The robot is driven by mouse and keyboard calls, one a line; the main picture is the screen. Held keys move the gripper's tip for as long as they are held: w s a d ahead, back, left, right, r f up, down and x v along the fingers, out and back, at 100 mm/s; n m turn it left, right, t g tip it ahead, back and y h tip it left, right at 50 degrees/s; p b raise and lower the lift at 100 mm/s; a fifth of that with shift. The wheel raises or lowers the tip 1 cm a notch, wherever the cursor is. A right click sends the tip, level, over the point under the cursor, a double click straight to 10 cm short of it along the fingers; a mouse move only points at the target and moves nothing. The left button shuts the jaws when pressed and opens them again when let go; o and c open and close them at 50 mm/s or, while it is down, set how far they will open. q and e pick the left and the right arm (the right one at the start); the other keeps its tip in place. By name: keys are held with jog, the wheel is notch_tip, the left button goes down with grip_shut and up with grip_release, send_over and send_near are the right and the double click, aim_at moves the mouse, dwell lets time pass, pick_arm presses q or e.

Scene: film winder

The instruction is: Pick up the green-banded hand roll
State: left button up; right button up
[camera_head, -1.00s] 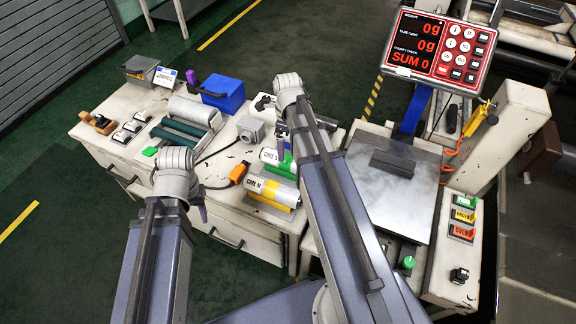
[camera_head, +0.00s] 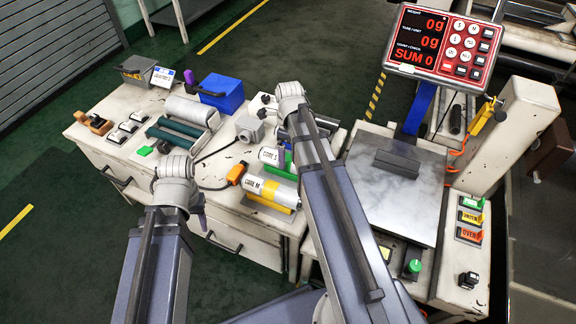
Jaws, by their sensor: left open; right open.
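The green-banded hand roll (camera_head: 268,156), marked CORE S, lies on the bench, and my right arm covers its right end. My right gripper (camera_head: 284,150) is at this roll, seen from above with its fingers mostly hidden by the arm; a small purple part shows. I cannot tell whether it touches the roll. My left gripper (camera_head: 200,208) points down off the front of the bench, apart from the rolls, with a purple finger part showing. A yellow-banded roll (camera_head: 257,186), marked CORE M, lies in front of the green-banded one.
The winder with dark green rollers (camera_head: 177,133) and a blue bin (camera_head: 222,92) stand at the left and back. An orange-tipped cable (camera_head: 236,173) lies left of the rolls. The scale (camera_head: 398,196) with a dark block (camera_head: 397,163) stands at the right.

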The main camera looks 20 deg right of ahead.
aim_at(289, 157)
notch_tip(289, 157, down, 4)
jog(key=b, duration=0.2)
jog(key=shift+d+r+b, duration=0.1)
jog(key=shift+r+b, duration=0.15)
jog(key=shift+b, duration=0.05)
jog(key=shift+r, duration=0.1)
grip_shut()
dwell(0.4)
